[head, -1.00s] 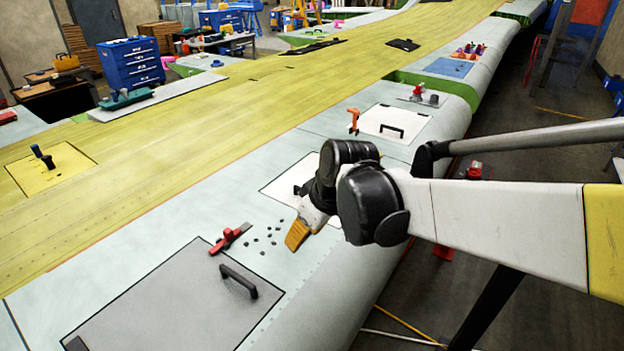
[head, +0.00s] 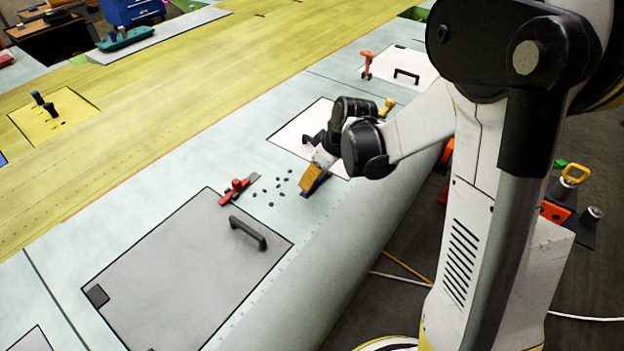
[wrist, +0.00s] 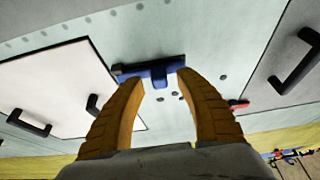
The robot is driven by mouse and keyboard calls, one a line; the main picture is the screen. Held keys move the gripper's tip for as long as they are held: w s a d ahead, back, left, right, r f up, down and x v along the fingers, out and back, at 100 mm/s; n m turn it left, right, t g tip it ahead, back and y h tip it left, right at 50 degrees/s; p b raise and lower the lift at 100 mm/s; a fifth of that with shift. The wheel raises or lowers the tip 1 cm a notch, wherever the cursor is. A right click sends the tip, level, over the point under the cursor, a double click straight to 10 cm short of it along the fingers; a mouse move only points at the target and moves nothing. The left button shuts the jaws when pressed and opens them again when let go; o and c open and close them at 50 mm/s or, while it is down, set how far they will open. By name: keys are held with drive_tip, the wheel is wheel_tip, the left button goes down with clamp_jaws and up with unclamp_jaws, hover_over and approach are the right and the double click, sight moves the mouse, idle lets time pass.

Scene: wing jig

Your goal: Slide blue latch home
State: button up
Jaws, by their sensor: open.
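The blue latch (wrist: 158,72) lies on the pale wing skin beside a white panel (wrist: 55,85). In the wrist view its raised tab sits just ahead of and between the tips of my gripper (wrist: 160,80). The orange fingers are apart and hold nothing; I cannot tell whether they touch the tab. In the head view my gripper (head: 311,184) points down over the latch (head: 320,184) and hides most of it, near the corner of the white panel (head: 298,137).
A red latch (head: 236,191) lies by the grey panel (head: 185,270) with a black handle (head: 247,233). Several dark plugs (head: 270,192) are scattered between the latches. An orange clamp (head: 367,64) stands farther back. The skin left of the dots is clear.

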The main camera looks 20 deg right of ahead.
drive_tip(key=shift+w+a+f, duration=0.1)
drive_tip(key=shift+w+f, duration=0.05)
drive_tip(key=shift+f, duration=0.3)
clamp_jaws()
drive_tip(key=w+d, duration=0.2)
drive_tip(key=d, duration=0.1)
drive_tip(key=shift+w+d+b, duration=0.1)
drive_tip(key=shift+b, duration=0.3)
drive_tip(key=shift+r, duration=0.1)
unclamp_jaws()
drive_tip(key=shift+w+d, duration=0.1)
